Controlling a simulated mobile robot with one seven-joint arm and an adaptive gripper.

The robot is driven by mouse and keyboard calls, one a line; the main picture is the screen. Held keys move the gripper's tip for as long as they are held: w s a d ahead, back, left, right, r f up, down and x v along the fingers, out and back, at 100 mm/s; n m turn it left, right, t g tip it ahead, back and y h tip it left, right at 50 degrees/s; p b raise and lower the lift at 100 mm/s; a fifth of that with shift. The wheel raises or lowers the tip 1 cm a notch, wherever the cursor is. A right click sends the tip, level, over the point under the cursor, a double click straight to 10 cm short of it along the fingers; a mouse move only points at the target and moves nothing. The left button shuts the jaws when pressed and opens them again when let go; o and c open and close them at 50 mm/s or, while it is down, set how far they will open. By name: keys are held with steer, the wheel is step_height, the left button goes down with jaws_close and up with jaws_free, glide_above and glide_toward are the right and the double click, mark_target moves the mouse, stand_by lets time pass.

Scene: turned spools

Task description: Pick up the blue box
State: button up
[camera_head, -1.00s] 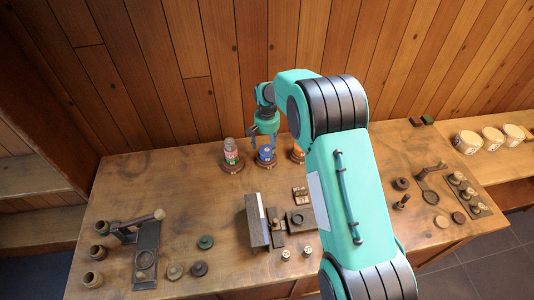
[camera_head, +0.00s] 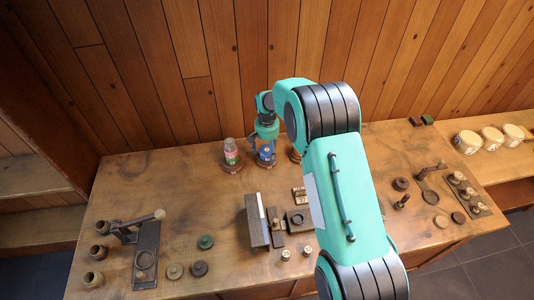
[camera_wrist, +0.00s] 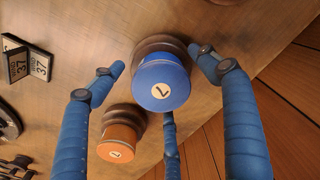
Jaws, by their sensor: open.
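The blue box (camera_wrist: 160,84) is a round blue container with a white label marked 7 on its top, upright on a turned dark wooden base. It is also partly visible in the head view (camera_head: 266,154), below my gripper (camera_head: 266,142) and partly hidden by it. In the wrist view my gripper (camera_wrist: 158,62) is open, with blue fingers spread on the left, right and near side of the blue box. The fingers look apart from it, though I cannot tell how far down they reach.
A similar orange container (camera_wrist: 118,138) stands close beside the blue one. A pink and green container (camera_head: 231,153) is on the left in the head view. Number blocks (camera_wrist: 28,62) lie on the table. A wooden plank wall (camera_head: 230,60) rises behind.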

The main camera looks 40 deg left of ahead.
mark_target(267, 151)
steer(key=c, duration=1.2)
steer(key=shift+r, duration=0.15)
steer(key=shift+r, duration=1.55)
steer(key=shift+s+d+r, duration=0.15)
steer(key=shift+d, duration=0.05)
steer(key=s+d, duration=0.3)
steer(key=s+d+r, duration=0.1)
steer(key=s+d, duration=0.6)
steer(key=d, duration=0.1)
steer(key=shift+s+d+r+b, duration=0.15)
steer(key=shift+s+b, duration=0.15)
steer(key=shift+b, duration=0.05)
